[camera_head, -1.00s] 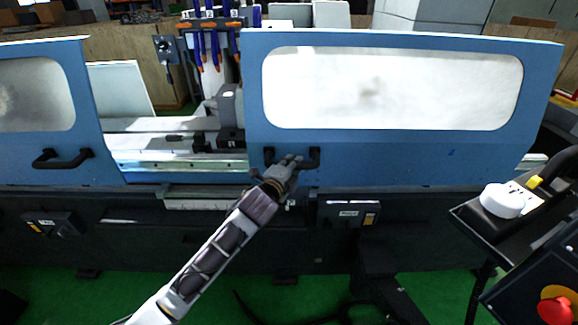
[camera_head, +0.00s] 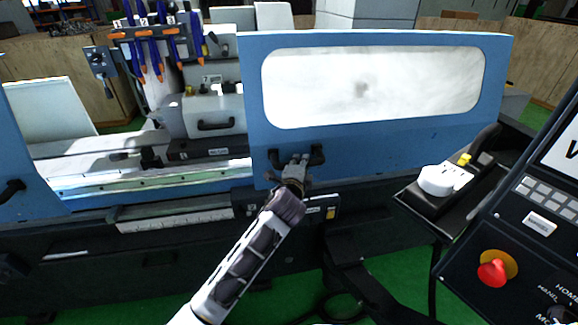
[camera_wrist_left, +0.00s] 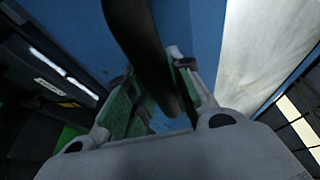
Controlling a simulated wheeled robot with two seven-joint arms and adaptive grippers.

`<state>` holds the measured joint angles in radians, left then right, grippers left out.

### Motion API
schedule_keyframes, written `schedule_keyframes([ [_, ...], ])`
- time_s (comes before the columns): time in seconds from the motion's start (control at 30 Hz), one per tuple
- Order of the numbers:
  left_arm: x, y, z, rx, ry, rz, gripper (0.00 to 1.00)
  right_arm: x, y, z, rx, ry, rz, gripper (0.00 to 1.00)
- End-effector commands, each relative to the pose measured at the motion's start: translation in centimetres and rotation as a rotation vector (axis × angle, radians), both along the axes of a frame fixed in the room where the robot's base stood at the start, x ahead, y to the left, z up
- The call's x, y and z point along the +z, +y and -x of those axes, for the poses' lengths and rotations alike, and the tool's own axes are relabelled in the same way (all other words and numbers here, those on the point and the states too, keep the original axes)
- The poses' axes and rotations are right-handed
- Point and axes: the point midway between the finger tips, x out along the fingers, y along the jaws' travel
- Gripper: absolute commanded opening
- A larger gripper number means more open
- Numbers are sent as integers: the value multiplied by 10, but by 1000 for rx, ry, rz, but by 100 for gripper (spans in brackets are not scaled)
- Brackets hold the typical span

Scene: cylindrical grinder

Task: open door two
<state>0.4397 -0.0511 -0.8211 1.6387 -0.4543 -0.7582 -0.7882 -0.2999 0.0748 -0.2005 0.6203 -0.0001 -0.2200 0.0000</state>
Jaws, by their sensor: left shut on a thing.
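The right-hand blue door (camera_head: 400,150) with a white window panel shows in the head view, standing to the right of a wide gap. Its black handle (camera_head: 318,155) is near the door's lower left corner. My left gripper (camera_head: 297,162) is shut on that handle. In the left wrist view the dark handle (camera_wrist_left: 140,35) passes between the green-padded fingers of my left gripper (camera_wrist_left: 152,105). The other blue door (camera_head: 30,165) is partly in view at the left edge, with its own black handle (camera_head: 12,190). My right gripper is not in view.
The gap shows the machine bed (camera_head: 150,180) and a grey-white unit (camera_head: 212,112). A control panel with a red button (camera_head: 492,270) and a tray with a white round part (camera_head: 436,181) stand at the right. Green floor lies below.

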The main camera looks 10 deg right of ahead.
Motion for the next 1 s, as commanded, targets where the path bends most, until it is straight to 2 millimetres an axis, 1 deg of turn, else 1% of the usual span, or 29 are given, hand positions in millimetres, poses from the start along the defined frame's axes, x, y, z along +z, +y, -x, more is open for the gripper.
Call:
schedule_keyframes([
  [0.03, 0, -4, 1, -2, 1, 0, 0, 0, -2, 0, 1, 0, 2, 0],
  [0.2, 0, -10, 1, -1, 1, -1, 0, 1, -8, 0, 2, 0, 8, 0],
  [0.37, -1, -11, 0, -1, 1, -1, 0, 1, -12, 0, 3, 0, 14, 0],
  [0.6, -1, -10, 0, 0, 1, -2, 0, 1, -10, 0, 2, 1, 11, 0],
  [0.63, -1, -10, 0, 1, 1, -2, 23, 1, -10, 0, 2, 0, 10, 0],
  [0.8, -1, -10, 0, 1, 1, -2, 44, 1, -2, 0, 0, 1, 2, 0],
  [1.0, -1, -9, 0, 1, 1, -1, 44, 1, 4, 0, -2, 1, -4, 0],
])
